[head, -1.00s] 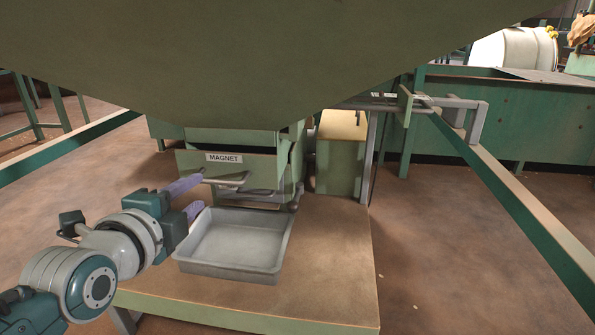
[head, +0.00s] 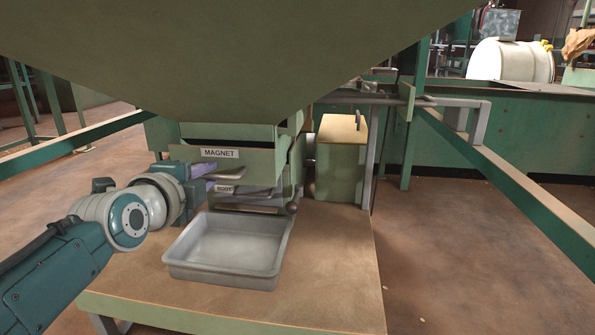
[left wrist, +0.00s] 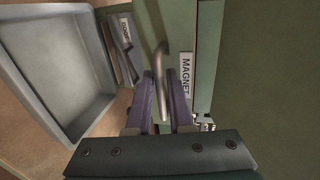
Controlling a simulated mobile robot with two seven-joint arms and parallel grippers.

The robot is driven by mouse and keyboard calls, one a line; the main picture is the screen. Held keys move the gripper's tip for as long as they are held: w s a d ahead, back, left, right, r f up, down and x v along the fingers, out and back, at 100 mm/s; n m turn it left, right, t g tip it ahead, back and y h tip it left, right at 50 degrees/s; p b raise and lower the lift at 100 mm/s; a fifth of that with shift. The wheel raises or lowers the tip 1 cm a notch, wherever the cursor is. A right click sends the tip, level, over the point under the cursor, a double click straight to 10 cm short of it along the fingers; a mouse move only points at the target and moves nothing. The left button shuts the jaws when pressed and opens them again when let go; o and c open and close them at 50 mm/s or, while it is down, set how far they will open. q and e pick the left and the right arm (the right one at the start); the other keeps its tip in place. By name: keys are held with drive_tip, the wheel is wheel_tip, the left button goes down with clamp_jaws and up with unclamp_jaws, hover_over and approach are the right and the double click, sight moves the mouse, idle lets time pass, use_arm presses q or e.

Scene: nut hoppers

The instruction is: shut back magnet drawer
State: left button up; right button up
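The magnet drawer (head: 259,163) is a green front labelled MAGNET, under the big hopper. A dark gap shows above and behind its front, so it stands out from its housing. In the left wrist view its label (left wrist: 185,74) and bent grey handle (left wrist: 160,62) show close up. My left gripper (head: 222,178) is at the drawer front, coming from the left. In the left wrist view my two purple fingers (left wrist: 163,98) stand apart on either side of the handle, with a slight gap. The gripper hides part of the handle in the head view. My right gripper is out of view.
A grey tray (head: 229,275) sits on the wooden stand (head: 330,285) below the drawer. A smaller labelled door part (left wrist: 125,45) lies under the drawer. The hopper (head: 240,60) overhangs above. A green box (head: 341,165) stands to the right. Green rails run at both sides.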

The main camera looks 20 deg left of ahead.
use_arm(q)
clamp_jaws()
idle(1.0)
